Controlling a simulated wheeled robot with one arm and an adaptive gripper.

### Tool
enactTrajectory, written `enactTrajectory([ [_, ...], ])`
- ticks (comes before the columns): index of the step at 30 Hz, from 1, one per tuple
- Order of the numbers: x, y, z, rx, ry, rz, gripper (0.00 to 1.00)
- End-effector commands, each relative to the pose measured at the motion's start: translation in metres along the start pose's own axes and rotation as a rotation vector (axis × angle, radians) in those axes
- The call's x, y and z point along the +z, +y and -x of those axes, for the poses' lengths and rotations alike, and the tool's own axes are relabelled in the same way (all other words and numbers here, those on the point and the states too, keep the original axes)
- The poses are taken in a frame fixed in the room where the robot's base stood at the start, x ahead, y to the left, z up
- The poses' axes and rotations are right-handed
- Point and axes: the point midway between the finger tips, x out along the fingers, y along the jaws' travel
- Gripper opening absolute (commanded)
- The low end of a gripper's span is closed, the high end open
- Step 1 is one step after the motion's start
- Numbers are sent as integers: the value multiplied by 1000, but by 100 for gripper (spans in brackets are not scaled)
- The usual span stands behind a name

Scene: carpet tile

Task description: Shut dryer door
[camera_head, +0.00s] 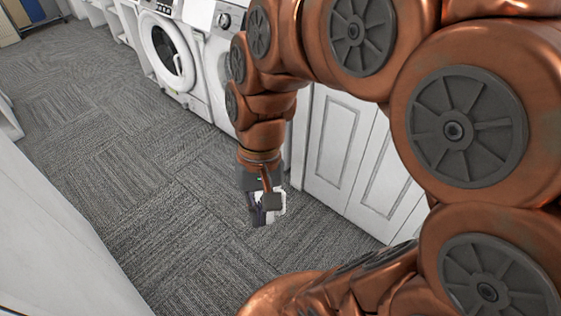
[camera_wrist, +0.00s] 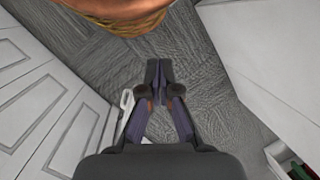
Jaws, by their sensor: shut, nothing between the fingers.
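A white front-loading machine (camera_head: 200,105) stands at the upper left of the head view. Its round door (camera_head: 168,52) has a white ring and dark glass; I cannot tell whether it is fully shut. A second white machine (camera_head: 231,20) stands beside it, mostly hidden behind my arm, so its door is barely seen. I cannot tell which is the dryer. My gripper (camera_head: 266,207) is shut and empty, pointing down over the carpet, well short of the round door and apart from both machines. Its closed fingers (camera_wrist: 152,72) show in the wrist view.
White panelled cabinets (camera_head: 345,150) stand right of the machines, close to my gripper. A white surface (camera_head: 55,235) lies along the left. Grey carpet (camera_head: 120,140) between them is clear. A small white item (camera_wrist: 127,103) shows beside my fingers; I cannot tell what it is.

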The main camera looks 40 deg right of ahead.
Motion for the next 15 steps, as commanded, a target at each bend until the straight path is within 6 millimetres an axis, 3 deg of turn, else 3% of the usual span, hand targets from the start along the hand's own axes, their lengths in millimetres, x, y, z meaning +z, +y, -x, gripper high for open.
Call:
enactTrajectory([
  [1, -20, -1, -17, -43, -14, -72, 0],
  [7, -82, -5, -30, -220, -72, -360, 0],
  [11, -127, 6, -37, -340, -113, -553, 0],
  [15, -175, 30, -45, -471, -165, -758, 0],
])
